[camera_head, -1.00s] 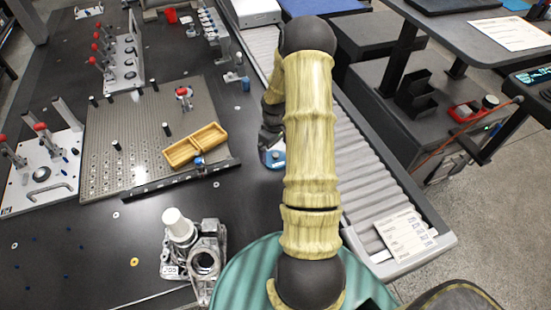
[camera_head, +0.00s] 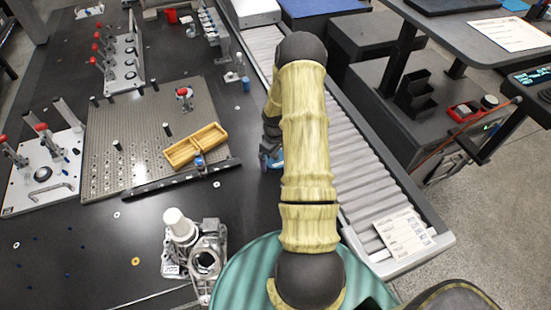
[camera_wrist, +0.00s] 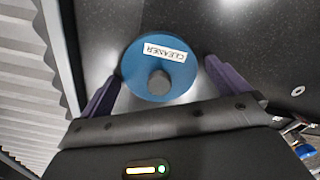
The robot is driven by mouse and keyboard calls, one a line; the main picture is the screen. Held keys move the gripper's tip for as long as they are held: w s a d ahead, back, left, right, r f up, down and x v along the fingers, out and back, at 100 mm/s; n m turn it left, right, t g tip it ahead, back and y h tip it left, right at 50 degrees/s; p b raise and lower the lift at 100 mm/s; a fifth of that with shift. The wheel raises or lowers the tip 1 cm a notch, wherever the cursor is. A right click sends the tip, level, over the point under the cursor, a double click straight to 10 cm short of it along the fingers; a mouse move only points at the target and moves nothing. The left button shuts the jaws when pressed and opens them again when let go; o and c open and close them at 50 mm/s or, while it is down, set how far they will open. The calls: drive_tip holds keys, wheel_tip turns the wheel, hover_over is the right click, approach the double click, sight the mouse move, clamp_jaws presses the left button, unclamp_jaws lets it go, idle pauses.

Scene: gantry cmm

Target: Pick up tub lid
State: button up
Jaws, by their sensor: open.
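In the head view, part of the blue lid (camera_head: 276,160) shows beside my gripper, mostly hidden by my arm.
A roller conveyor (camera_head: 352,165) runs right of the lid. On the dark table (camera_head: 125,245), a wooden tray (camera_head: 195,146) lies on a perforated plate (camera_head: 120,160) to the left. A metal casting (camera_head: 205,262) and white bottle stand nearer me.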

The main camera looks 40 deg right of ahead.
drive_tip(key=c, duration=0.9)
drive_tip(key=shift+r, duration=0.15)
wheel_tip(320, 180, up, 10)
drive_tip(key=shift+f, duration=0.1)
idle(0.5)
drive_tip(key=a+m+p, duration=0.1)
drive_tip(key=a, duration=0.6)
drive_tip(key=a+m+p, duration=0.1)
drive_tip(key=a+p, duration=0.1)
drive_tip(key=a, duration=0.6)
drive_tip(key=a+r+p, duration=0.1)
drive_tip(key=a+p, duration=0.1)
drive_tip(key=a, duration=0.6)
drive_tip(key=shift+w+a+r+m, duration=0.1)
drive_tip(key=shift+w+a+m, duration=0.1)
drive_tip(key=shift+w+m, duration=0.15)
drive_tip(key=shift+d, duration=0.1)
